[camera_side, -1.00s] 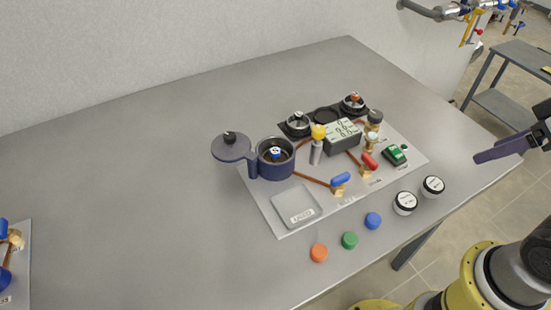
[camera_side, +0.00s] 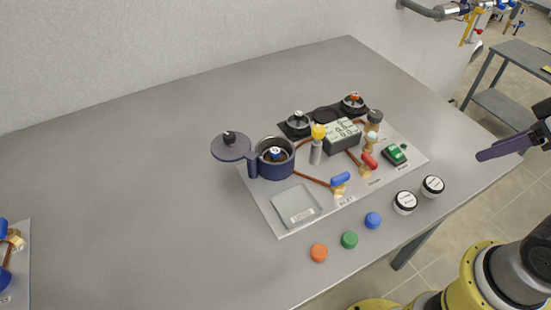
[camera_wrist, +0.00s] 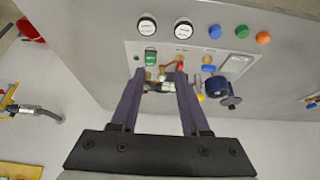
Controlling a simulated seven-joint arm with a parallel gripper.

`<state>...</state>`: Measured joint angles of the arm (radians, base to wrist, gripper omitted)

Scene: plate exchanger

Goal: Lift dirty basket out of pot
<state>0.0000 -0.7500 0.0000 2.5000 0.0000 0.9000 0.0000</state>
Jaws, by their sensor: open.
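The dark blue pot (camera_side: 272,171) stands at the left end of the grey board, its lid (camera_side: 231,147) swung open to the left. A basket with a blue-topped knob (camera_side: 275,153) sits inside the pot; I cannot tell how dirty it is. In the wrist view the pot (camera_wrist: 216,82) is small, right of the fingers, and its basket is not clear. My gripper (camera_wrist: 160,72) is open and empty. In the side view its dark purple finger (camera_side: 505,150) is at the far right, well away from the pot.
A black rack (camera_side: 325,114) behind holds two other baskets, with an empty middle place.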

